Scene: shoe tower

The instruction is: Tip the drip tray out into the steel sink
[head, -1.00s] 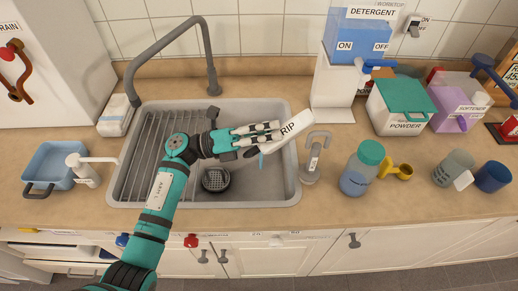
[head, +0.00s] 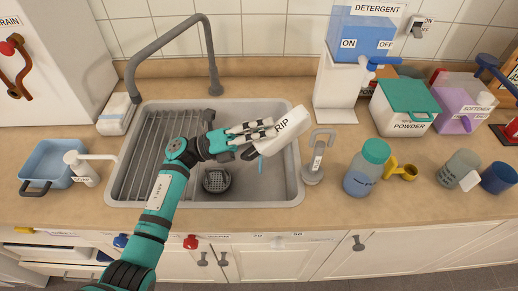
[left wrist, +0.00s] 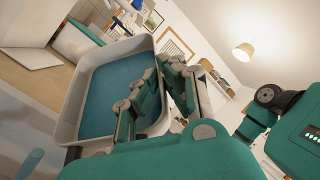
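The white drip tray (head: 287,131), marked with letters ending in "RIP", hangs tilted over the right part of the steel sink (head: 295,186). My left gripper (head: 262,130) is shut on its wall. In the left wrist view the drip tray (left wrist: 66,118) shows its inside, with blue liquid across the bottom, and the gripper fingers (left wrist: 158,92) lie over its near wall. A thin blue streak (head: 261,166) shows below the tray in the head view, above the basin. My right gripper is out of view.
A grey faucet (head: 212,60) arches behind the sink. A dark round strainer (head: 216,181) sits in the basin. A grey pump (head: 316,160) and a teal-capped bottle (head: 367,168) stand to the right. A blue tub (head: 48,163) and white dispenser (head: 82,170) are at left.

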